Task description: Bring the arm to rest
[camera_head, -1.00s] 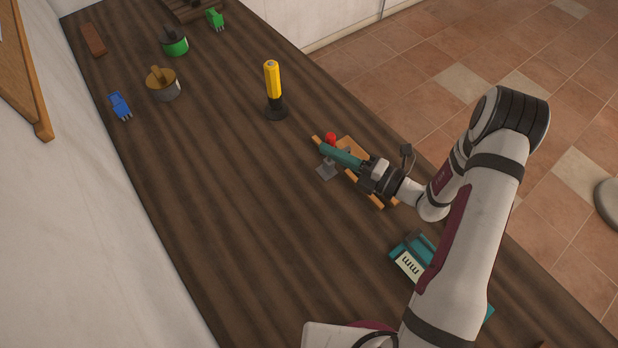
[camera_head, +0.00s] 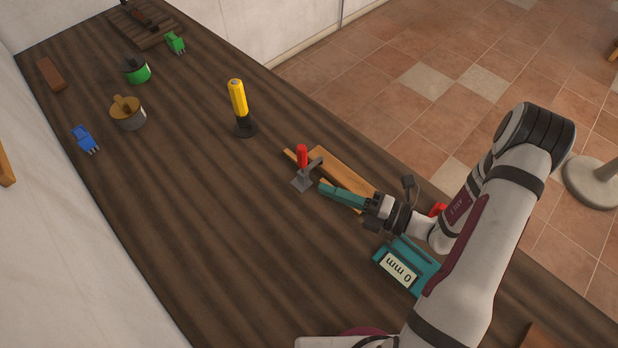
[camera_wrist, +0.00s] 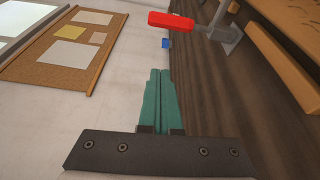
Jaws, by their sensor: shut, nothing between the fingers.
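My gripper (camera_head: 322,188) is over the right part of the dark wooden table (camera_head: 215,215) in the head view. Its teal fingers are closed together with nothing between them, as the wrist view (camera_wrist: 160,75) also shows. A toggle clamp with a red handle (camera_head: 302,157) and grey metal body stands just beyond the fingertips, apart from them as far as I can see. The clamp's red handle also shows at the top of the wrist view (camera_wrist: 171,20).
Wooden pieces (camera_head: 342,172) lie beside the clamp. A teal gauge reading "0 mm" (camera_head: 398,268) lies close below my wrist. A yellow-handled tool (camera_head: 238,100) stands upright farther left. Pots, a blue piece (camera_head: 85,139) and a green piece (camera_head: 175,42) are at the far end. The front-left table is clear.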

